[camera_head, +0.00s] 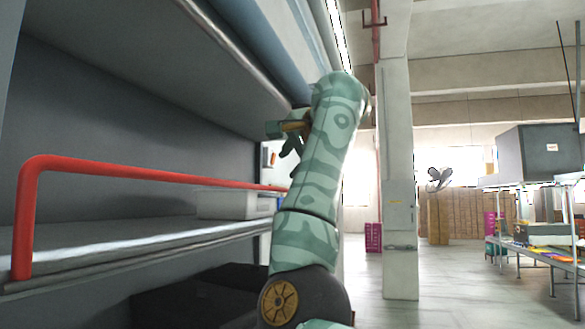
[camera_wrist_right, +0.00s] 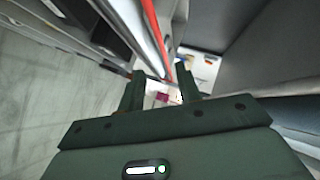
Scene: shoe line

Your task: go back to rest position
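My right arm, patterned in pale and dark green, rises in the middle of the head view and bends over at its top. My right gripper (camera_head: 281,141) hangs at the left of that bend, in front of the grey shelf unit and partly hidden by the arm. In the right wrist view its two dark fingers (camera_wrist_right: 160,86) stand apart, with no object visible between them. My left gripper is not in view.
A red rail (camera_head: 130,169) runs along the front of a grey shelf (camera_head: 110,243) on the left. A pale box (camera_head: 226,204) stands on that shelf. A pillar (camera_head: 399,180) and a table with a dark box (camera_head: 541,153) stand right. Open floor lies between.

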